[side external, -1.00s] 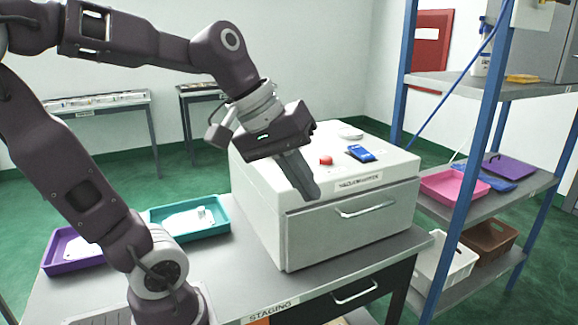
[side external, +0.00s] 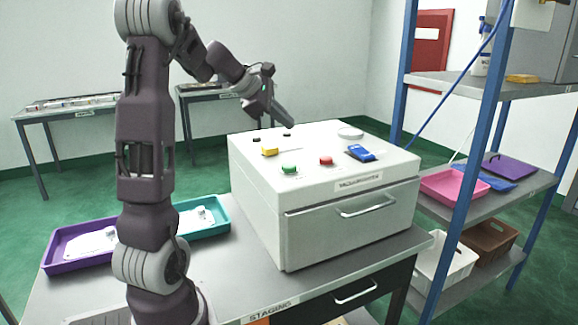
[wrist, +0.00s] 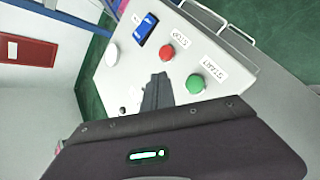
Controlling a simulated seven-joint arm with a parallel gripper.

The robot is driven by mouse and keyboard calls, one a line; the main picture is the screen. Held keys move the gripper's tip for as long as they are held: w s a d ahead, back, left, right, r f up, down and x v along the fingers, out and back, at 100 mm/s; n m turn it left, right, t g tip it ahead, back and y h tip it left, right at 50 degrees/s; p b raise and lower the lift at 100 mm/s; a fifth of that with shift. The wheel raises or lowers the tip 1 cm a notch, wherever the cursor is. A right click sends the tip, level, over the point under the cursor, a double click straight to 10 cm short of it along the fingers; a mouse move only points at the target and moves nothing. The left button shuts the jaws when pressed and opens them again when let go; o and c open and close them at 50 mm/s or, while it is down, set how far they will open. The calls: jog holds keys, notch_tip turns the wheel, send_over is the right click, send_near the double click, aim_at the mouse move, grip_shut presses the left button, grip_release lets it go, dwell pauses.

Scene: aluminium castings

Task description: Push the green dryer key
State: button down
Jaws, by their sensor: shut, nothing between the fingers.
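The green key (side external: 289,170) is a round button on the front left of the white dryer's top (side external: 315,185). It also shows in the wrist view (wrist: 195,84), right of my fingers, beside a label that seems to read START. My gripper (side external: 290,124) is shut and empty. It hangs above the back part of the dryer top, well behind the green key and apart from it. The shut fingers also show in the wrist view (wrist: 158,88). I cannot tell whether the key is pressed in.
A red button (side external: 326,160) is right of the green key. Purple (side external: 60,268) and teal (side external: 222,228) trays stand left. A blue-posted shelf (side external: 482,150) is right.

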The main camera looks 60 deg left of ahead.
aim_at(286, 166)
jog(key=shift+f, duration=0.1)
jog(key=shift+d+f, duration=0.1)
jog(key=shift+f, duration=4.2)
jog(key=shift+f, duration=0.1)
jog(key=shift+f, duration=0.3)
jog(key=shift+f, duration=0.45)
jog(key=shift+r, duration=0.9)
